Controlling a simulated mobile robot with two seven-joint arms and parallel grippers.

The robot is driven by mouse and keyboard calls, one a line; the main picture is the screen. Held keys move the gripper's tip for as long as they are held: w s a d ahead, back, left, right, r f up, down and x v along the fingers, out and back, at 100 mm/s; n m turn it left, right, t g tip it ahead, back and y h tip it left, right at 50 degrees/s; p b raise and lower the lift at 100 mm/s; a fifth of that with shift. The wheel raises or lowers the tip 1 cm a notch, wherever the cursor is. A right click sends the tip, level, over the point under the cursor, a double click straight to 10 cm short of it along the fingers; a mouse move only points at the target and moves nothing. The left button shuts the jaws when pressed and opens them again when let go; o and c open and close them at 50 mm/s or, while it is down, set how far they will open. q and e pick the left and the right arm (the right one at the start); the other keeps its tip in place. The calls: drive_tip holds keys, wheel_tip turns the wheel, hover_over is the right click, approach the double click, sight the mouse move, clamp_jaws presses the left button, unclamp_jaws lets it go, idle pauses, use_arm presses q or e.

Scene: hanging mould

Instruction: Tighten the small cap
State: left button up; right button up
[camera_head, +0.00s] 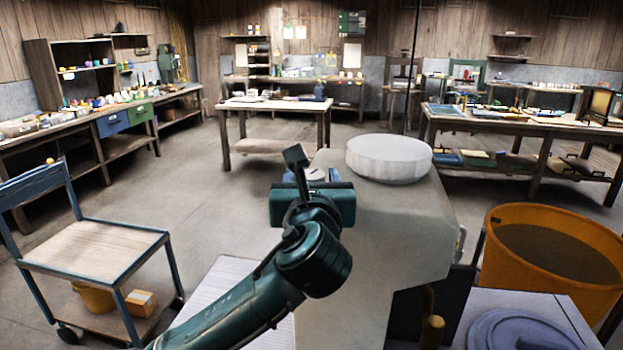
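The small cap (317,174) is a small, pale round piece on top of the grey mould body (375,245), near its far left corner. It is largely hidden behind my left gripper. My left gripper (315,168) is dark green and reaches in from below. Its two fingers stand apart, with the small cap showing between and beyond them. I cannot tell whether a finger touches it. A large white round cap (388,160) sits on the mould top to the right. My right gripper is not in view.
An orange tub (505,265) stands to the right of the mould, and a blue-framed cart (95,250) stands at the left. A round grey lid (520,330) lies at the lower right. Cluttered workbenches line the walls, with open floor between.

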use_arm(q)
drive_tip(key=c, duration=0.8)
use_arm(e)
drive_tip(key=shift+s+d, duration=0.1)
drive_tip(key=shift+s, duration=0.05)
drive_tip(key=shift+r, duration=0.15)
